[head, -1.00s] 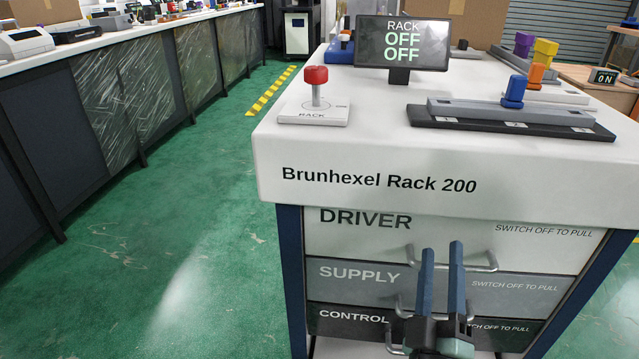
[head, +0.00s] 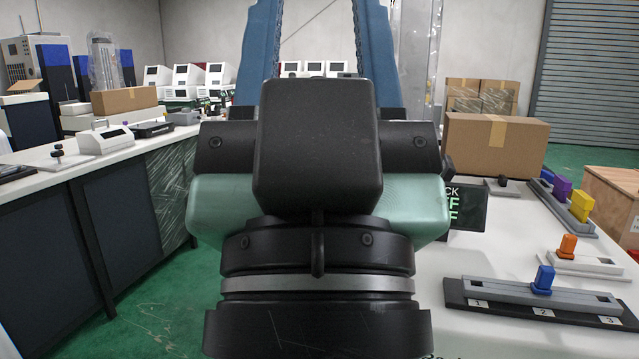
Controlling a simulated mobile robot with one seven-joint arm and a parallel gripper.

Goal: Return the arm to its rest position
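My gripper (head: 316,35) is raised close in front of the head camera and fills the middle of the view. Its two blue fingers point up and stand wide apart, with only background showing between them; their tips run to the top edge. Its green and black body hides the middle of the scene. The rack's white top (head: 490,245) shows at the lower right, with the OFF display (head: 466,209) partly hidden behind my gripper. The red rack button and the drawers do not show now.
On the rack top is a grey slider track with a blue knob (head: 544,279), and behind it an orange knob (head: 567,246). A cardboard box (head: 494,150) stands farther back. A long white bench (head: 100,162) runs along the left. Green floor (head: 175,290) lies between.

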